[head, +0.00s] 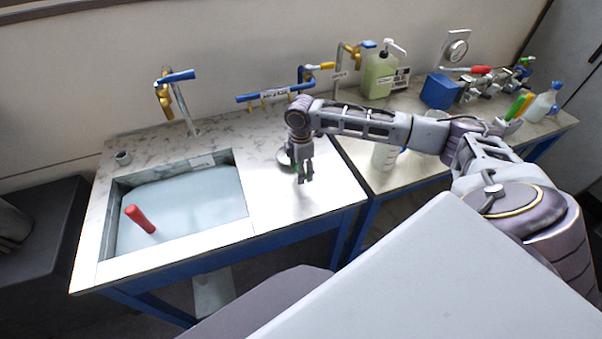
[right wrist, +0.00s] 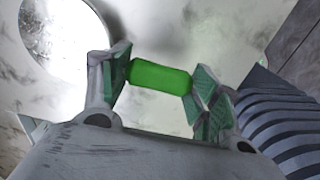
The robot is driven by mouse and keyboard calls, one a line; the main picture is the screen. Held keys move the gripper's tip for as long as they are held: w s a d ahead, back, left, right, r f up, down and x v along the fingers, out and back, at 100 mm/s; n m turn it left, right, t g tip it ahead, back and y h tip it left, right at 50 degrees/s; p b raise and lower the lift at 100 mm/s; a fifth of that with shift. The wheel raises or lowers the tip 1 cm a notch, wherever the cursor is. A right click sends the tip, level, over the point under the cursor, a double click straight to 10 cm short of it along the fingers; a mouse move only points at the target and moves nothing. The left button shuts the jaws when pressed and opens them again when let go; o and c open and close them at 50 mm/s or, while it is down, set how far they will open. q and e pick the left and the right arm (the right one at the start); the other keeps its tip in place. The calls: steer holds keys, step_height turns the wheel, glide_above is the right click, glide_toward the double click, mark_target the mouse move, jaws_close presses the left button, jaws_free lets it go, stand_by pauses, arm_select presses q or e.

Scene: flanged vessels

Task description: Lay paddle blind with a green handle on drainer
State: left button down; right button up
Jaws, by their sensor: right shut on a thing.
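My right gripper (head: 305,176) is over the drainer (head: 280,215), the flat pale area to the right of the sink basin. In the right wrist view its fingers (right wrist: 160,82) are shut on the green handle (right wrist: 160,78) of the paddle blind. In the head view only a bit of green shows between the fingers. A round grey thing (head: 284,158) shows just behind the gripper, and a bright round disc (right wrist: 65,40) is cut off in the wrist view. I cannot tell whether it is the blind's disc, or whether the blind touches the drainer. My left gripper is out of view.
A red handle (head: 140,219) stands tilted in the basin (head: 190,205). A blue-handled tap (head: 178,77) is behind it. A green bottle (head: 379,75), a blue box (head: 439,91) and a white container (head: 384,157) stand on the bench to the right. The drainer's front is clear.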

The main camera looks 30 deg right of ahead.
steer(key=shift+w+f, duration=0.1)
steer(key=shift+f, duration=1)
steer(key=o, duration=1.7)
steer(key=shift+f, duration=0.1)
steer(key=shift+c, duration=0.2)
step_height(320, 180, up, 12)
steer(key=shift+r, duration=0.1)
